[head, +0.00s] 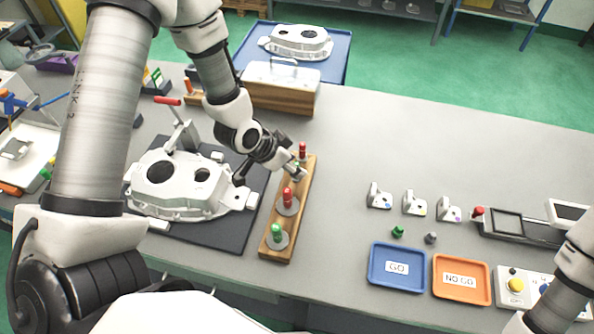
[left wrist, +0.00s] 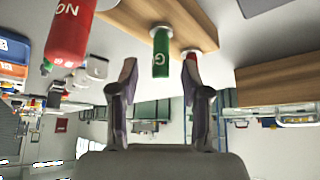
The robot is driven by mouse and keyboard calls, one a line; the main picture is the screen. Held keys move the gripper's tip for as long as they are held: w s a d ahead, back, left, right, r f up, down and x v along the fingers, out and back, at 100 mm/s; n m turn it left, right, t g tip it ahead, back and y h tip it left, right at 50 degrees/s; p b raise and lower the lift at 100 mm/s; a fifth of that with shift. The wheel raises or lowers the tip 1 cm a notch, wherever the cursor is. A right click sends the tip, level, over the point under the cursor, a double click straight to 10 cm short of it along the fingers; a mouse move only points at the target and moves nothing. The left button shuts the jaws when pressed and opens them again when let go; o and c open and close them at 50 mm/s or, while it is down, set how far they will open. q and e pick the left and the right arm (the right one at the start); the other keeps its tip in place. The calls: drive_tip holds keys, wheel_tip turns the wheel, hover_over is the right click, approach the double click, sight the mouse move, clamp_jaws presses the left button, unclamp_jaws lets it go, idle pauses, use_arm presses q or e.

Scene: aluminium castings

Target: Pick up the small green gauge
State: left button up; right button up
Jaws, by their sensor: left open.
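The small green gauge (left wrist: 160,52) stands in the wooden rack (head: 306,179), near its far end. In the left wrist view it shows between the two fingers of my open left gripper (left wrist: 160,72), with a gap on each side. In the head view my left gripper (head: 297,172) is at the rack's far part and mostly hides this gauge. A red gauge (head: 302,150) stands behind it. A larger red gauge (head: 288,198) and a larger green gauge (head: 277,232) stand nearer. My right gripper is not in view.
A cast housing (head: 165,200) sits on a dark mat left of the rack. A blue GO tray (head: 376,282) and an orange NO GO tray (head: 440,291) lie to the right, with small parts behind them. The bench between rack and trays is clear.

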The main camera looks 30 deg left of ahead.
use_arm(q)
drive_tip(key=shift+x, duration=1.2)
drive_tip(key=shift+s+a+r, duration=0.1)
clamp_jaws()
